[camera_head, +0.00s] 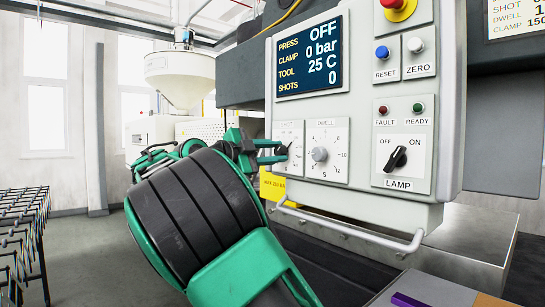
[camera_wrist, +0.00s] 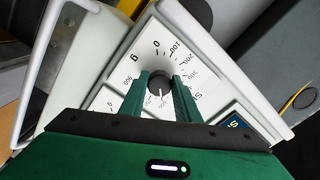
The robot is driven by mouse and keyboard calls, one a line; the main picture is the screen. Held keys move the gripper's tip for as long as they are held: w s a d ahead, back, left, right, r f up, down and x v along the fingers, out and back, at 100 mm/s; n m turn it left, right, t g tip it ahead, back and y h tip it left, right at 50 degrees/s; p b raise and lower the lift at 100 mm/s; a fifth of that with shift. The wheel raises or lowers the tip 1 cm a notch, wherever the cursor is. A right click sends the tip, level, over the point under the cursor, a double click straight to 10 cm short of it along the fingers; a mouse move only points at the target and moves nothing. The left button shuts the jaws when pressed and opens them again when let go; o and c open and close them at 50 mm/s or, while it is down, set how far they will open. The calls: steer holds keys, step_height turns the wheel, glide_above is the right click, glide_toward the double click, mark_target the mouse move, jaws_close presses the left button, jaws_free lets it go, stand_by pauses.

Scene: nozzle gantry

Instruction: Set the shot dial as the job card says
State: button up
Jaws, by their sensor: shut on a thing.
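The shot dial (camera_head: 290,134) is on the grey control panel, left of the dwell dial (camera_head: 330,140). My gripper (camera_head: 277,152) is at the shot dial and hides part of its face. In the wrist view my gripper (camera_wrist: 160,90) is shut on the dark round knob (camera_wrist: 159,82), with one finger on each side. Numbers including 0, 100 and 200 ring the knob; the pointer's setting is not clear. A cropped card (camera_head: 515,17) at the top right lists dwell and clamp; its values are partly cut off.
A display (camera_head: 308,58) reads press off. An emergency button (camera_head: 398,8), reset (camera_head: 382,53) and zero (camera_head: 416,45) buttons, and a lamp switch (camera_head: 396,158) are to the right. A handrail (camera_head: 350,231) runs below the panel. A yellow label (camera_head: 272,187) is below the dials.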

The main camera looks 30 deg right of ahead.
steer(key=shift+w+a, duration=0.15)
stand_by(0.3)
steer(key=o, duration=1)
steer(key=shift+o, duration=0.2)
steer(key=s+a, duration=0.2)
steer(key=a, duration=0.8)
steer(key=shift+a, duration=0.25)
steer(key=shift+f, duration=0.1)
